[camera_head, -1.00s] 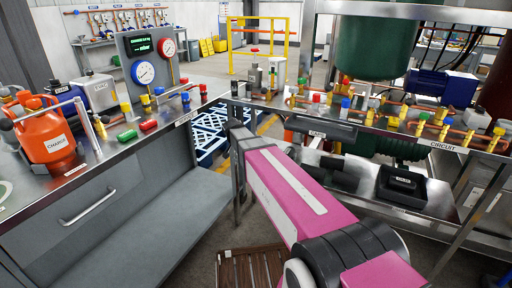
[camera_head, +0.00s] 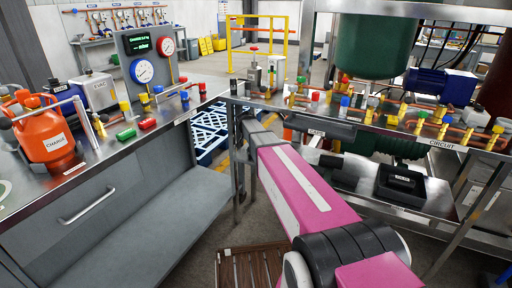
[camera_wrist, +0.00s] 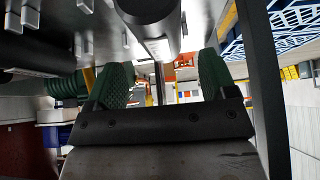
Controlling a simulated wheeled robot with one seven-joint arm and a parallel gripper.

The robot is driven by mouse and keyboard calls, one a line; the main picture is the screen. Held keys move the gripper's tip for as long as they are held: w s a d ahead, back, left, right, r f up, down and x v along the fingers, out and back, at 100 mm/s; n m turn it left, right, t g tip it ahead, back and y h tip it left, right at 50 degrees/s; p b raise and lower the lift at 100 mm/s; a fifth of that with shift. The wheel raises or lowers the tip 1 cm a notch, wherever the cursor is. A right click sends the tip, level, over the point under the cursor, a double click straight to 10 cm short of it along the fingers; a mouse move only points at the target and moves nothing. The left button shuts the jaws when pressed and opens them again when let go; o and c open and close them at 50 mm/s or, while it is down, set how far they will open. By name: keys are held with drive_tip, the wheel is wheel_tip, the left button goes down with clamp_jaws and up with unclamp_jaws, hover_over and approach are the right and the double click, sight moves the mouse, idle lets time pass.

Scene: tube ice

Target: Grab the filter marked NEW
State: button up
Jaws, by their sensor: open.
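I cannot read the word NEW on anything, so I cannot tell which thing is the filter. My gripper shows in the wrist view (camera_wrist: 166,72) with its two green-padded fingers wide apart and nothing held between them. In the head view my pink arm reaches toward the left end of the circuit bench (camera_head: 448,147); I cannot make out the gripper there.
A black labelled tray (camera_head: 400,187) sits on the bench's lower shelf, right of my arm. Copper pipes and valves (camera_head: 400,118) line the bench top. The left bench (camera_head: 100,165) holds an orange charge tank (camera_head: 47,135) and gauges. A blue lattice pallet (camera_head: 208,135) lies behind.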

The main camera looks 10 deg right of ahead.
drive_tip(key=x, duration=0.2)
drive_tip(key=shift+w+d+f, duration=0.1)
drive_tip(key=shift+w+f, duration=0.1)
drive_tip(key=shift+f, duration=0.15)
drive_tip(key=c, duration=1.2)
drive_tip(key=shift+r, duration=0.1)
